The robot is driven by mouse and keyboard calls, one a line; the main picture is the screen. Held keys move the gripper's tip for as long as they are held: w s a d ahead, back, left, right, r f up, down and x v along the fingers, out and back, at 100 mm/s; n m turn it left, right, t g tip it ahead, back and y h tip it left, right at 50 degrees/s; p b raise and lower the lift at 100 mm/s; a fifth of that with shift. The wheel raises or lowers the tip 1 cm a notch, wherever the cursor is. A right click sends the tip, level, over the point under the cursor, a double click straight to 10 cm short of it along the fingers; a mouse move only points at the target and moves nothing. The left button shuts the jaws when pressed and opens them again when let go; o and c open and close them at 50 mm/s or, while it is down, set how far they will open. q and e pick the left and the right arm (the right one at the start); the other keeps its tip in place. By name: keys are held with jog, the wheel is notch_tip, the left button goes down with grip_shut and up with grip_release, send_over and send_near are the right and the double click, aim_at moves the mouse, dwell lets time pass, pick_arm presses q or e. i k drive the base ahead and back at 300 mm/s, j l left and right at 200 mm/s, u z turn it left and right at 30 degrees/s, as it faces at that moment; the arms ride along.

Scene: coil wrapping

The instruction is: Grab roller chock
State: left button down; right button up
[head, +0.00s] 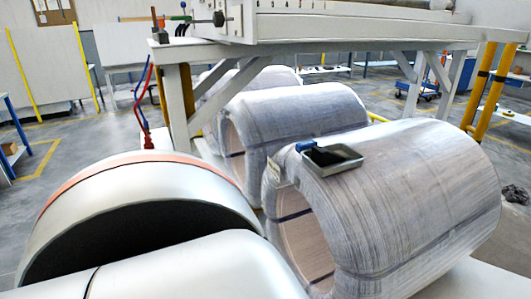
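No roller chock can be clearly made out in the head view. A small grey metal tray (346,160) rests on top of the nearest wrapped coil (420,190). A dark blue item (318,153) lies in the tray and over its left edge; it is too small to tell what it is. Neither of my grippers shows in this view.
A second wrapped coil (290,110) lies behind the nearest one, with another (260,78) partly hidden further back. A white steel frame (330,46) spans above them. Yellow posts (490,95) stand at the right. Large smooth pale rounded shapes fill the lower left.

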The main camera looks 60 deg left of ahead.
aim_at(322, 157)
jog(key=u, duration=1.6)
jog(key=j+z, duration=0.1)
jog(key=z, duration=0.3)
jog(key=i+j+z, duration=0.1)
jog(key=z, duration=0.3)
jog(key=j+z, duration=0.1)
jog(key=z, duration=0.25)
jog(key=j+z, duration=0.35)
jog(key=k+j+z, duration=0.1)
jog(key=j+z, duration=0.25)
jog(key=j, duration=0.15)
